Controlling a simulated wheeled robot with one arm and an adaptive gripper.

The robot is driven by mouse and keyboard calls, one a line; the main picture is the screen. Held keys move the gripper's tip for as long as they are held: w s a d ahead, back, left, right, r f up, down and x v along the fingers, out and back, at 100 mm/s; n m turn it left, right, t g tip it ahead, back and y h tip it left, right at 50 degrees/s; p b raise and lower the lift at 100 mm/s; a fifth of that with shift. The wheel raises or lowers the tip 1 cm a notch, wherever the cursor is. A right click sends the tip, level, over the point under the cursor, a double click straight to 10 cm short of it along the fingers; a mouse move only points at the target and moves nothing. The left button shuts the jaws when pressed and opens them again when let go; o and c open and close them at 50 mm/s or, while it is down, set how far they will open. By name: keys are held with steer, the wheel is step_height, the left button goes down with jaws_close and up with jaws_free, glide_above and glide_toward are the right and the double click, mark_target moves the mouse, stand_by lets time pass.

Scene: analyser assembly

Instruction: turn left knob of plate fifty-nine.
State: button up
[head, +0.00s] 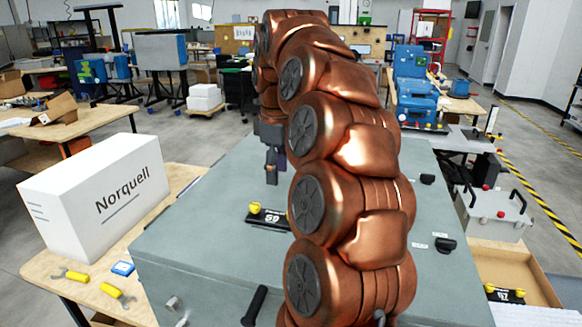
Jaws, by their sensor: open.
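Plate fifty-nine (270,219) is a small black plate with a white "59", lying on the grey-green top of a large cabinet (200,235). A yellow knob (255,207) stands at its left end. The right end of the plate is hidden behind my copper arm, so I cannot see a knob there. My gripper (272,178) is dark and points down, above and behind the plate in the picture. It is open, with nothing seen between its fingers, and apart from the left knob. My arm hides part of the gripper's right side.
A white "Norquell" box (98,195) stands left on a wooden bench with yellow-handled tools (110,290) and a blue item (122,268). Black fittings (446,244) sit on the cabinet's right side. Another black plate (505,293) with a yellow knob lies in a cardboard box at lower right.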

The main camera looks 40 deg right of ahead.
steer(key=shift+s+d+r+n+t+p, duration=0.2)
steer(key=shift+s+n+p, duration=0.3)
steer(key=shift+n, duration=1.35)
steer(key=shift+s+d+f+n+t+p, duration=0.2)
steer(key=shift+s+n+p, duration=0.3)
steer(key=shift+n, duration=1.4)
steer(key=shift+s+d+r+n+p, duration=0.1)
steer(key=shift+s+d+n+p, duration=0.3)
steer(key=shift+n, duration=1.45)
steer(key=shift+s+a, duration=0.1)
